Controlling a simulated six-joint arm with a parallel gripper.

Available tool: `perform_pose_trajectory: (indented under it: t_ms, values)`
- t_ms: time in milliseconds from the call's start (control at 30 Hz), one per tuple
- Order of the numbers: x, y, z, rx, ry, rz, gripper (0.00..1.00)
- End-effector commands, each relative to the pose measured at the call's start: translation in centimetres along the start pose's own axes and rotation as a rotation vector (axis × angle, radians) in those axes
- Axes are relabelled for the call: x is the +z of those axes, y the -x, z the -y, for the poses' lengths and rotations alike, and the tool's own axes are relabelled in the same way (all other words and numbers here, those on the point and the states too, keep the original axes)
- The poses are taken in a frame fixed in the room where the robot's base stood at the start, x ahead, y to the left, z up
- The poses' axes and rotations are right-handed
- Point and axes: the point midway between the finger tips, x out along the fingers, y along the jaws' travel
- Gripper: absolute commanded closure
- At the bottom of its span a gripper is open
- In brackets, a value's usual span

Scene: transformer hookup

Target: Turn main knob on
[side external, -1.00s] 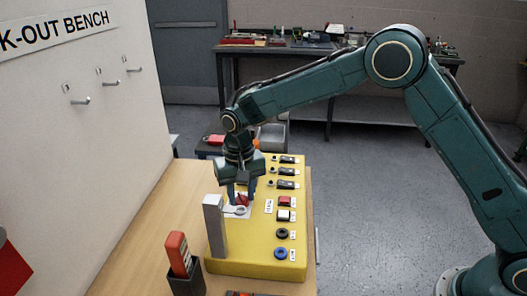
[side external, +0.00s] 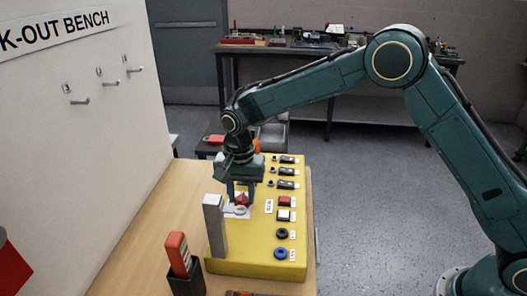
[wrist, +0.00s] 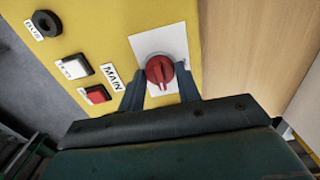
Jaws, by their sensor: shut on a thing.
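The red main knob (wrist: 160,71) sits on a white plate (wrist: 145,45) on the yellow panel (wrist: 95,30), beside a label reading MAIN. In the wrist view its raised grip runs roughly up and down the picture. My gripper (wrist: 161,84) is shut on the knob, with one finger on each side of it. In the side view my gripper (side external: 241,197) points down at the panel and the red knob (side external: 242,199) shows between its fingers. The fingers hide part of the knob's sides.
A grey post (side external: 214,226) stands close to the knob. Red and white buttons (side external: 284,202), black and blue round sockets (side external: 281,253) and several black switches line the panel's right side. A red-and-black device (side external: 178,255) stands in a dark holder. A white board with hooks (side external: 110,84) rises at left.

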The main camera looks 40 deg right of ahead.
Motion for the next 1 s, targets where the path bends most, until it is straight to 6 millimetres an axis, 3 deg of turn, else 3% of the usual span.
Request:
perform_pose_trajectory:
  t_ms: [200, 233, 333, 767, 1000]
  values:
    - [-0.1, 0.1, 0.1, -0.003, -0.001, -0.002, 0.89]
    - [-0.1, 0.1, 0.1, -0.003, -0.001, -0.002, 0.65]
    - [-0.1, 0.1, 0.1, -0.003, 0.000, -0.002, 0.45]
    - [0.0, 0.4, 0.0, -0.001, 0.001, -0.001, 0.45]
    - [0.0, 2.3, 0.1, -0.003, 0.001, -0.002, 0.45]
